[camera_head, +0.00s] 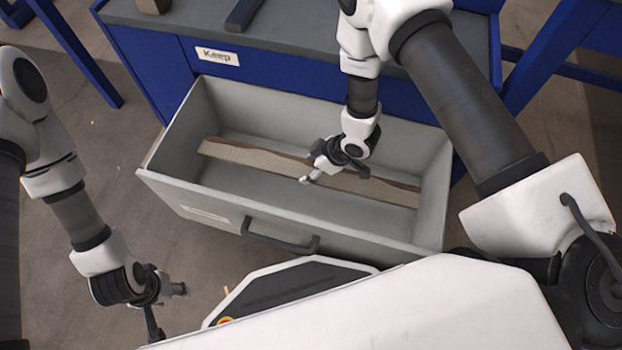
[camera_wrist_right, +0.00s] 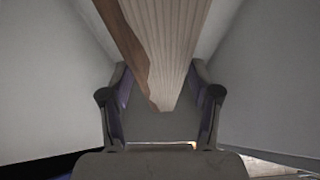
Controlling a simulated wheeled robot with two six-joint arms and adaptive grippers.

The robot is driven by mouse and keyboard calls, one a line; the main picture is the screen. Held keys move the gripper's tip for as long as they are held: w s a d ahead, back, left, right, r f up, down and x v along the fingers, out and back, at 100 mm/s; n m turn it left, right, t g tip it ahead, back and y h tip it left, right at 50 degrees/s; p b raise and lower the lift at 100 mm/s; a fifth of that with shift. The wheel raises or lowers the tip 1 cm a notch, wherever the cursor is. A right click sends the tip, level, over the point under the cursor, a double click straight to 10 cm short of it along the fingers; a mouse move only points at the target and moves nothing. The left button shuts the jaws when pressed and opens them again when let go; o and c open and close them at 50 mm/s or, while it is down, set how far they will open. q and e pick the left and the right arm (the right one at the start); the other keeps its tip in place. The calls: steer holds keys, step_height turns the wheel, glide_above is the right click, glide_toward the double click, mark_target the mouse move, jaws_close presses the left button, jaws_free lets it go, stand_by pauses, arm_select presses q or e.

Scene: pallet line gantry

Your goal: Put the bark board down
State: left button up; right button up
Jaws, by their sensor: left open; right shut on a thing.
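The bark board (camera_head: 245,155) is a long pale plank with a brown bark edge. It lies lengthwise within the open grey drawer (camera_head: 225,211); I cannot tell whether it touches the drawer floor. My right gripper (camera_head: 313,174) reaches down into the drawer and is shut on the board near its middle, hiding part of it. In the right wrist view the board (camera_wrist_right: 172,45) runs between the fingers of the right gripper (camera_wrist_right: 160,98). My left gripper (camera_head: 170,305) is open and empty, outside the drawer at the lower left.
On the grey top (camera_head: 190,20) lie a dark bar (camera_head: 243,15) and a small block (camera_head: 153,5). The drawer walls stand close around the board.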

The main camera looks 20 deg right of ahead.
step_height(320, 180, down, 3)
steer(key=shift+f+b, duration=0.2)
steer(key=shift+b, duration=0.55)
steer(key=shift+f, duration=0.15)
steer(key=shift+f, duration=0.6)
steer(key=o, duration=1.5)
steer(key=p+v, duration=0.1)
steer(key=v, duration=0.3)
steer(key=p+v, duration=0.2)
steer(key=v, duration=0.2)
steer(key=p+v, duration=0.2)
steer(key=v, duration=0.2)
steer(key=shift+w+a+r, duration=0.1)
steer(key=shift+a+r, duration=0.05)
steer(key=shift+r, duration=0.45)
